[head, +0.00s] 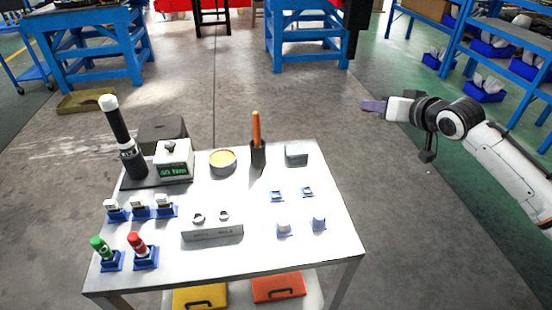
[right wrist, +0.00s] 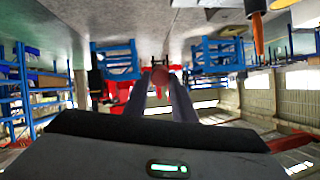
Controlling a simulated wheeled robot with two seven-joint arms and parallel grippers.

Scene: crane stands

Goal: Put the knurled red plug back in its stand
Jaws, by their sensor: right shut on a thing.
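My right gripper (head: 374,105) is out to the right of the table, above the floor and well clear of the tabletop. In the right wrist view its two fingers (right wrist: 160,88) close on a small, round reddish thing (right wrist: 160,76) at the tips. I cannot make out its knurling, and it hardly shows in the head view. A red plug (head: 136,241) leans in a blue stand (head: 146,261) at the table's front left. A green plug (head: 99,245) sits in a similar blue stand (head: 111,263) beside it. My left gripper is not in view.
The white table (head: 270,257) also carries a grey block (head: 213,233), small blue-and-white holders (head: 139,209), pale pieces (head: 284,229), a display box (head: 175,165), a round tin (head: 223,161) and an upright orange-handled tool (head: 257,140). The floor between table and gripper is clear.

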